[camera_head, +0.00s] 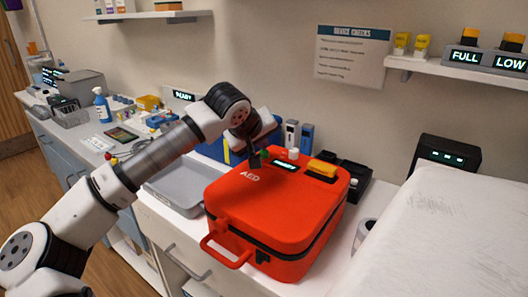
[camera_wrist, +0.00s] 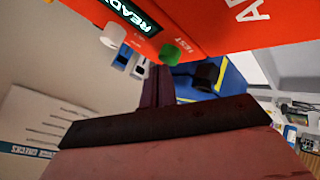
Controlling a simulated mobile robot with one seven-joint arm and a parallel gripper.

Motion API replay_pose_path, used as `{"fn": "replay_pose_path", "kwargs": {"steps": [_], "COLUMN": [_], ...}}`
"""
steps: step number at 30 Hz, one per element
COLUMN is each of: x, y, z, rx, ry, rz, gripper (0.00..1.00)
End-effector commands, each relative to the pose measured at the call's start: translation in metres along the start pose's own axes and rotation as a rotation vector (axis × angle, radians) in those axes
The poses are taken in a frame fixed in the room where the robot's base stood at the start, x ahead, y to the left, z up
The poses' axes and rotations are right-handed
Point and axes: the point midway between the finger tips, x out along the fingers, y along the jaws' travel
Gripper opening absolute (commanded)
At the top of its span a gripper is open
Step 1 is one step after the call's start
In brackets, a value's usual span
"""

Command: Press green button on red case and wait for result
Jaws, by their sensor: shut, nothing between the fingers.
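The red case (camera_head: 265,215), marked AED, stands closed on the counter; its top also fills the upper edge of the wrist view (camera_wrist: 215,25). Its small display (camera_head: 285,165) reads READY in the wrist view (camera_wrist: 138,17). The green button (camera_wrist: 170,54), labelled TEST, sits beside a white button (camera_wrist: 113,36). In the head view the green button (camera_head: 264,154) is right beside the tip of my gripper (camera_head: 254,160). My gripper is shut and empty, with its fingers pointing at the case's top near the green button. I cannot tell whether they touch it.
A grey tray (camera_head: 172,192) lies left of the case. A white padded surface (camera_head: 445,235) is at the right. A shelf (camera_head: 440,68) hangs above.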

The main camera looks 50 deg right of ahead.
Motion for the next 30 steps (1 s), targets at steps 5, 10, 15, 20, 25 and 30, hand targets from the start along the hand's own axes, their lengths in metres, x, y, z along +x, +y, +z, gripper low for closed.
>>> {"fn": "replay_pose_path", "kwargs": {"steps": [5, 10, 15, 20, 25, 30], "x": [0.0019, 0.0034, 0.0048, 0.0046, 0.0042, -0.0009], "y": [-0.0015, -0.0026, -0.0037, -0.0035, -0.0031, 0.0005], "z": [0.0015, 0.0026, 0.0037, 0.0036, 0.0032, -0.0008], "rx": [0.0, 0.0, 0.0, 0.0, 0.0, 0.001], "ry": [0.0, 0.0, 0.0, -0.001, -0.001, 0.0], "rz": [0.0, -0.001, -0.001, -0.001, -0.001, -0.001], "gripper": [0.0, 0.0, 0.0, 0.0, 0.0, 0.0]}}
